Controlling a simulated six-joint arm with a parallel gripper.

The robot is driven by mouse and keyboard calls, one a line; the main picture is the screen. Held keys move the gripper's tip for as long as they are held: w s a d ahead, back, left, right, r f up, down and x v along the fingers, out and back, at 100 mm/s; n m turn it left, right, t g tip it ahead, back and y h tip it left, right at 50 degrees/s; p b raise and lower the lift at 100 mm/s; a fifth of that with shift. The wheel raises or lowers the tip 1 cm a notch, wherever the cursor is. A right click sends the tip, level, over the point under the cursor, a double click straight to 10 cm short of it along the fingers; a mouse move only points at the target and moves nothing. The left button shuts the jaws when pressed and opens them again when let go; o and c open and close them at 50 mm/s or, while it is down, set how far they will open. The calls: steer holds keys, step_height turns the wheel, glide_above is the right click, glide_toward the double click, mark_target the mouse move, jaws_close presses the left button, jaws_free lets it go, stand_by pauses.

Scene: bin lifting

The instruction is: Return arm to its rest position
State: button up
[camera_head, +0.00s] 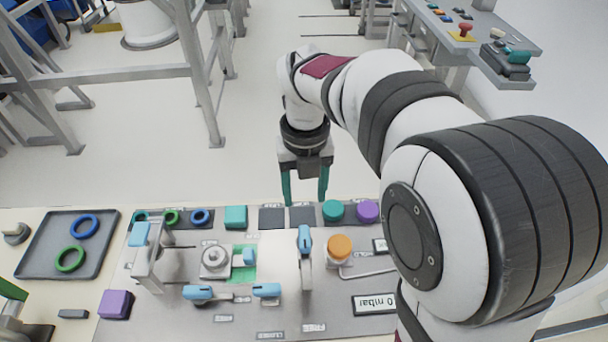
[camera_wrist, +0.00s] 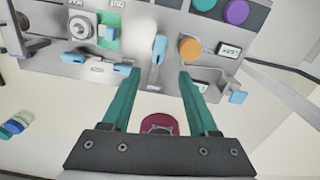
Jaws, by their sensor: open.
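My gripper (camera_head: 305,190) hangs at the far edge of the workbench in the head view, with its two teal fingers pointing down. The fingers are apart with nothing between them. In the wrist view my gripper (camera_wrist: 152,80) also shows open and empty, with the grey panel beyond the fingertips. My white and black arm reaches in from the right of the head view.
The grey panel (camera_head: 215,322) carries blue clamps, an orange knob (camera_head: 340,247), a teal block (camera_head: 235,217), and teal and purple round pieces (camera_head: 367,211). A dark tray (camera_head: 40,262) with rings and a purple block (camera_head: 116,304) lie left.

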step_height(320, 180, up, 2)
steer(key=shift+r, duration=0.15)
stand_by(0.3)
steer(key=s+d+f+n+y, duration=0.1)
steer(key=s+d+n, duration=0.1)
steer(key=s+n, duration=0.9)
steer(key=s+d+f+n, duration=0.2)
steer(key=s+n, duration=1)
steer(key=n, duration=0.6)
steer(key=shift+f+y, duration=0.3)
steer(key=shift+y, duration=0.1)
